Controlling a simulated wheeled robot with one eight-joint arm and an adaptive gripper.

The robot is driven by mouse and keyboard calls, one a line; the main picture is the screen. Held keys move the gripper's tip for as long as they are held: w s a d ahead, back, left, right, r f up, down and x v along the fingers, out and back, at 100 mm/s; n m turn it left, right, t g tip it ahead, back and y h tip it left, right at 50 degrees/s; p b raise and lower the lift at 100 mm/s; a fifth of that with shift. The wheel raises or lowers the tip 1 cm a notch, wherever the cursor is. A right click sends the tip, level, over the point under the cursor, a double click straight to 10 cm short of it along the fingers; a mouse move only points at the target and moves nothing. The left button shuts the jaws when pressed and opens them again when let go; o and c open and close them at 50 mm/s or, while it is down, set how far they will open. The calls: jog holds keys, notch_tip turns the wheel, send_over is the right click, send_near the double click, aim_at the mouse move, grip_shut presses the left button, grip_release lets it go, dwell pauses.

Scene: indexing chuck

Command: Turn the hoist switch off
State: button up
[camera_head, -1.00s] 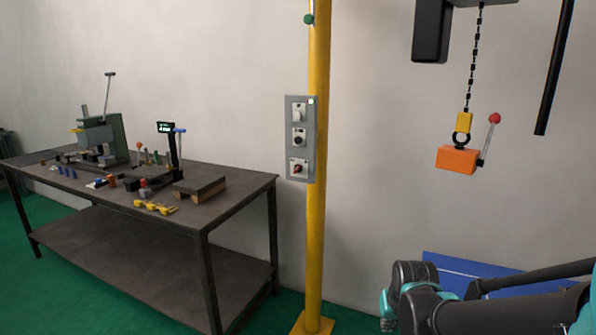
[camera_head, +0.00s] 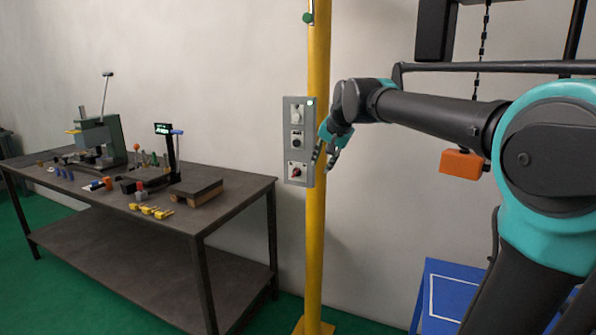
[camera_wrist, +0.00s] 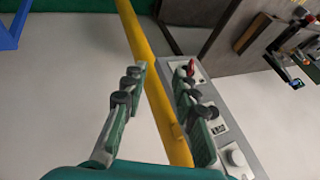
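A grey switch panel (camera_head: 288,150) is mounted on a yellow post, with three rotary switches in a column. The top switch (camera_head: 297,114) is light, the middle switch (camera_head: 297,139) is dark, and the bottom switch (camera_head: 296,170) has a red handle. I cannot read which is the hoist switch. My gripper (camera_head: 325,156) is at the panel's right edge, in front of the post, level with its lower half. In the wrist view my gripper (camera_wrist: 160,75) is open and empty. Its right finger covers part of the panel, close to the red-handled switch (camera_wrist: 191,68); contact is unclear.
The yellow post (camera_head: 317,250) stands beside a dark workbench (camera_head: 235,205) with tools and small parts. An orange block (camera_head: 461,164) hangs from a chain at the right. A blue surface (camera_head: 440,290) lies low right. A small green light (camera_head: 310,103) shows on the panel.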

jog(key=w+a+r, duration=0.2)
jog(key=a+r, duration=0.2)
jog(key=r, duration=0.2)
send_near(296, 172)
jog(key=shift+m+y, duration=0.3)
jog(key=shift+m, duration=0.1)
jog(key=x, duration=0.9)
jog(key=shift+w+d+f, duration=0.15)
jog(key=shift+f, duration=0.1)
grip_shut()
